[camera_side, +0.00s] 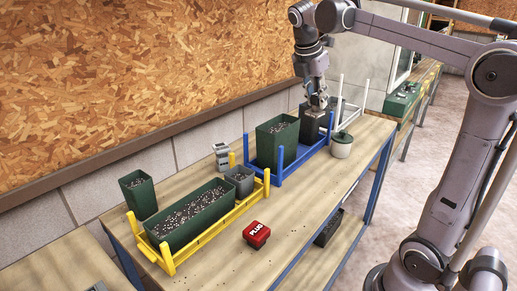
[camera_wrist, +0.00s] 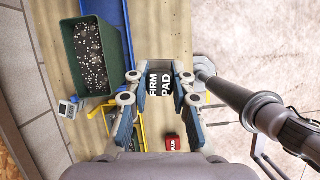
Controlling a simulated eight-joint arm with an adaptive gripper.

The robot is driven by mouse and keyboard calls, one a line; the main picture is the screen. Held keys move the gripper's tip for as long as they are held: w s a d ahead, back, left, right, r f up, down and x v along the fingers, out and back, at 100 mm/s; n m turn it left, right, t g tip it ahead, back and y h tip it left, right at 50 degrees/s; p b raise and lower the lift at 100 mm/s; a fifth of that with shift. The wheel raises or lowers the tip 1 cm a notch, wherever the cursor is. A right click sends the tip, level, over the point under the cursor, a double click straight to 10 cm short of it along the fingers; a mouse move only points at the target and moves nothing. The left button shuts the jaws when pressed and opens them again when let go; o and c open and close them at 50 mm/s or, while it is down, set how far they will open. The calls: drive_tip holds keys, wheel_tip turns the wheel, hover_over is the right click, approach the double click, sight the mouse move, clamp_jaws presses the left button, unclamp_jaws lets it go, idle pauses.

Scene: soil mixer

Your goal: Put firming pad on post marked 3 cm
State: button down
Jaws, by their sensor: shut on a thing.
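The firming pad (camera_wrist: 160,84) is a black block marked FIRM PAD, seen between my fingers in the wrist view. My gripper (camera_wrist: 157,100) is shut on it. In the side view my gripper (camera_side: 318,105) is over the far end of the blue rack, and a dark block (camera_side: 311,128) shows just under it. I cannot tell how far the block is above the rack or table. Upright posts stand on the blue rack (camera_side: 280,175), on a yellow rack (camera_side: 212,236) and on a white rack (camera_side: 352,107). No 3 cm mark is legible on any post.
A green bin of soil (camera_side: 277,142) stands in the blue rack. The yellow rack holds a long green trough (camera_side: 190,215) and a grey pot (camera_side: 240,182). A lidded pot (camera_side: 342,146) stands near the right edge. A red PLUG block (camera_side: 256,234) lies in front, with bare table around it.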

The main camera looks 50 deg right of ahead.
drive_tip(key=w+r+n, duration=0.2)
drive_tip(key=w, duration=0.5)
drive_tip(key=n+t, duration=0.2)
drive_tip(key=n, duration=0.2)
hover_over(224, 143)
drive_tip(key=a, duration=0.2)
drive_tip(key=shift+y, duration=0.3)
drive_tip(key=f, duration=1.3)
drive_tip(key=shift+s+a+f, duration=0.1)
drive_tip(key=shift+s+f, duration=0.05)
drive_tip(key=shift+s, duration=0.25)
drive_tip(key=shift+f, duration=1.9)
drive_tip(key=shift+f, duration=0.15)
drive_tip(key=c, duration=1.1)
unclamp_jaws()
drive_tip(key=shift+c, duration=0.2)
